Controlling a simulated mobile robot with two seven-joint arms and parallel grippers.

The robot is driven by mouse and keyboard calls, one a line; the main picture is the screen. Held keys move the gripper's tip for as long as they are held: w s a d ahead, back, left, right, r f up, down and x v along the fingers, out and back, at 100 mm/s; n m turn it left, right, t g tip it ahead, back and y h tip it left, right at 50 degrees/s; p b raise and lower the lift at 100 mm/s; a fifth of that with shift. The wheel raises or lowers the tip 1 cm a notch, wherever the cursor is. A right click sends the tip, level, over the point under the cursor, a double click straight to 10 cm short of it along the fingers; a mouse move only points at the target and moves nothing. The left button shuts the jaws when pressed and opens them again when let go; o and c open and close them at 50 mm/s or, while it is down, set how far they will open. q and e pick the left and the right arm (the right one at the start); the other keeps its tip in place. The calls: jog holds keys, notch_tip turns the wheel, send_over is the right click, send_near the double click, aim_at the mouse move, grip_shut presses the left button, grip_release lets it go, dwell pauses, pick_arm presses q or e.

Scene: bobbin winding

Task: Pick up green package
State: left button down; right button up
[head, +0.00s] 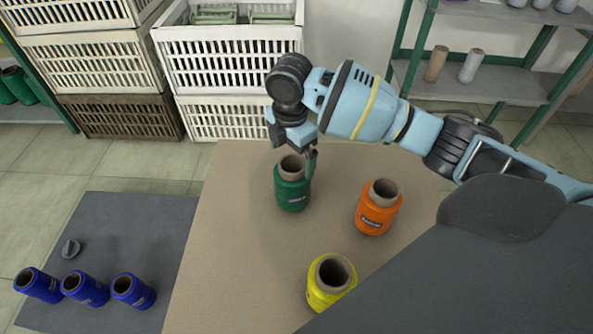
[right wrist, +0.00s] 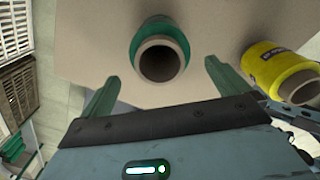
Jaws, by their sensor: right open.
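The green package is a green spool (head: 292,190) with a tan core, standing upright on the tan table in the head view. My right gripper (head: 297,150) is over its top end, with a finger hanging down at the spool's right side. In the right wrist view the green spool (right wrist: 160,50) shows from above, with its open core towards me. The open right gripper (right wrist: 158,88) has one finger to each side, and the spool lies ahead between and beyond the fingertips. No grip on it shows. My left gripper is not in view.
An orange spool (head: 378,207) and a yellow spool (head: 331,282) stand on the tan table (head: 230,230), right of and nearer than the green one. Blue spools (head: 84,288) sit on a grey surface (head: 150,220) at left. White crates (head: 230,75) stand behind. The table's left part is clear.

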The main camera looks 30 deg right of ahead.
aim_at(293, 185)
jog(key=shift+a+f, duration=0.1)
jog(key=shift+f, duration=0.9)
notch_tip(293, 185, down, 6)
jog(key=b, duration=0.2)
jog(key=shift+d, duration=0.2)
jog(key=shift+r, duration=0.1)
jog(key=c, duration=1)
